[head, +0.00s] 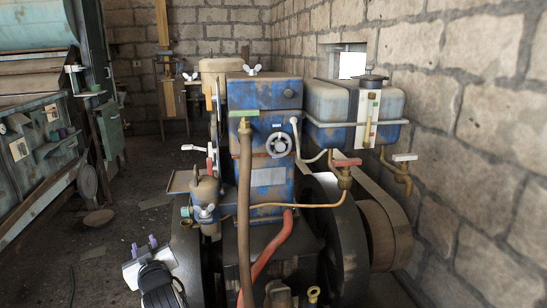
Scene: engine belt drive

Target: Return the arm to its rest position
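My gripper (144,245) is at the lower left, at the end of my arm, with a white body and two purple fingertips. The fingertips stand apart with a gap between them, and nothing shows in the gap. My gripper is to the left of the engine and apart from it, over the dark floor. The blue, rusty engine (266,95) stands in the middle. Most of my arm is outside the view.
A large dark flywheel (345,245) and a brown belt pulley (390,233) are at the engine's right. A blue tank (325,100) sits near the stone wall (480,120). Old teal machinery (25,160) lines the left. The floor (130,208) between is mostly free.

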